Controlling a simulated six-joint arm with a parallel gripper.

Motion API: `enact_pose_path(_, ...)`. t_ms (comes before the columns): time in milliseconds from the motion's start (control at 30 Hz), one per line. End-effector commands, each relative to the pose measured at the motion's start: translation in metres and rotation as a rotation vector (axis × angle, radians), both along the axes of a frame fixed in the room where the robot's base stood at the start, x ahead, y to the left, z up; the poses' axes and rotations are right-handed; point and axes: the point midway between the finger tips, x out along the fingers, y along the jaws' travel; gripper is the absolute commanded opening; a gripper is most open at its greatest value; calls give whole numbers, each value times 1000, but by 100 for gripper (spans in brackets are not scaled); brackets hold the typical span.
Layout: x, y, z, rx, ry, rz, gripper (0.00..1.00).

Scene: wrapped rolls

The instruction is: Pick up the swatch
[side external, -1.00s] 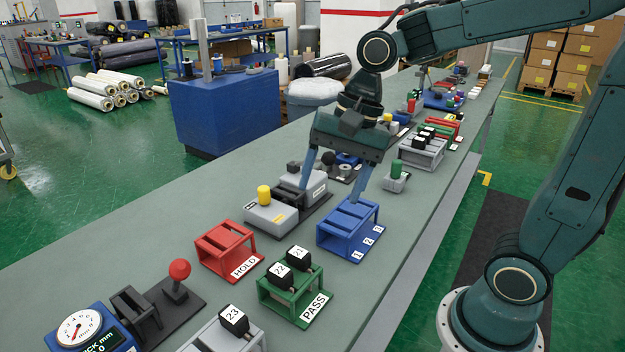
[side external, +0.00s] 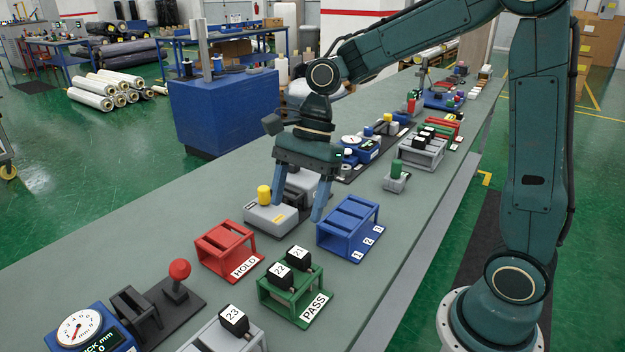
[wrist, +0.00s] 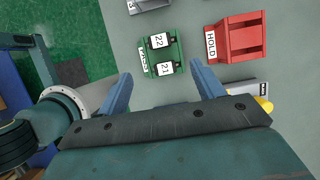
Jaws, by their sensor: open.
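No loose sheet that is plainly the swatch shows; I cannot tell which piece it is. Black numbered pieces 21 (side external: 300,257) and 22 (side external: 279,274) sit in the green PASS rack (side external: 292,309), and piece 23 (side external: 233,320) sits in a grey rack at the front. In the wrist view, pieces 21 (wrist: 166,69) and 22 (wrist: 158,41) lie ahead, between the fingers in the picture. My gripper (side external: 297,211) is open and empty, above the bench between the yellow-knobbed box and the blue rack. It is apart from the numbered pieces.
The red HOLD rack (side external: 225,254) stands left of the green rack, and the empty blue rack (side external: 348,232) stands right of my gripper. A yellow-knobbed grey box (side external: 269,218) is close at its left. A red-knobbed device (side external: 178,280) and blue dial gauge (side external: 82,328) stand nearer the front.

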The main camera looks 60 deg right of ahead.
Motion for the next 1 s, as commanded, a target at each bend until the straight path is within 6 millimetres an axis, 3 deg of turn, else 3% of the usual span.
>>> enact_pose_path(533,-1,27,-66,-1,3,2,67)
enact_pose_path(1000,-1,33,-79,-2,1,4,67)
